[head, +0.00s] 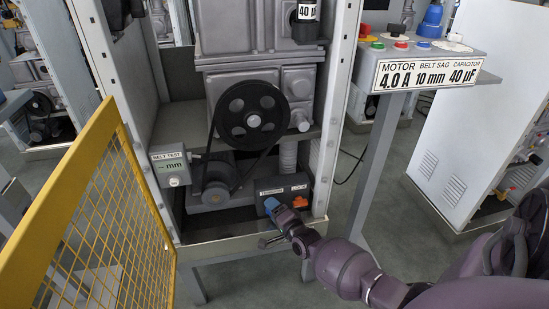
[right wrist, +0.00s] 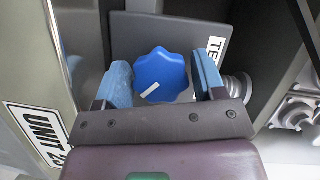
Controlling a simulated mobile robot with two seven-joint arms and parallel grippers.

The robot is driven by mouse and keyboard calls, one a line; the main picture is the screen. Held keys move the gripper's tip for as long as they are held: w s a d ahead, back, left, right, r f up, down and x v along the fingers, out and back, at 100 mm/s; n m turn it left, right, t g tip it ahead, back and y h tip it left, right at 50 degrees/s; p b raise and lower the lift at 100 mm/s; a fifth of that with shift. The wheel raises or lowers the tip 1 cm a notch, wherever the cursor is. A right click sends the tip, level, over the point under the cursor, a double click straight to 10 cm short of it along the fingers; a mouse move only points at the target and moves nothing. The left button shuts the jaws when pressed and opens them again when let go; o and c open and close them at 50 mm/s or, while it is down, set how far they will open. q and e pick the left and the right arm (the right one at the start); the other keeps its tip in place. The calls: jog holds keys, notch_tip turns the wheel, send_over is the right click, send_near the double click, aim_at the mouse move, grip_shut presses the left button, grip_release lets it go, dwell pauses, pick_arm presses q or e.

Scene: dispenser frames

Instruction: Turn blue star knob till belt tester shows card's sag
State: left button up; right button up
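The blue star knob (right wrist: 160,76) has a white pointer mark and sits on a dark grey box. In the right wrist view it lies between the two blue-padded fingers of my right gripper (right wrist: 162,82), with a gap visible on both sides. In the head view my right gripper (head: 273,214) is at the left end of the dark box (head: 284,188), and the knob is hard to tell from the blue pads. The belt tester (head: 170,167) shows "-- mm" on its green display. The card (head: 428,76) reads belt sag 10 mm. My left gripper is out of view.
A black pulley (head: 252,117) with a belt (head: 211,130) runs above the motor (head: 215,182). A yellow mesh guard (head: 95,215) stands at left. White frame posts (head: 330,110) flank the opening. A button box (head: 420,48) stands at upper right.

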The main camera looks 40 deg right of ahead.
jog(key=shift+o, duration=1.1)
jog(key=shift+s+r, duration=0.1)
jog(key=shift+s, duration=0.2)
pick_arm(q)
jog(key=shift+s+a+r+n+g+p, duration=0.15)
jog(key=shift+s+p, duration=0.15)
jog(key=shift+p, duration=0.45)
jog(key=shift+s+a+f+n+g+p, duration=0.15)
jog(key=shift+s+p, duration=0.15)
jog(key=shift+p, duration=0.4)
pick_arm(e)
jog(key=v, duration=1)
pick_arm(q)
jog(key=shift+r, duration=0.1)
pick_arm(e)
jog(key=shift+s, duration=0.1)
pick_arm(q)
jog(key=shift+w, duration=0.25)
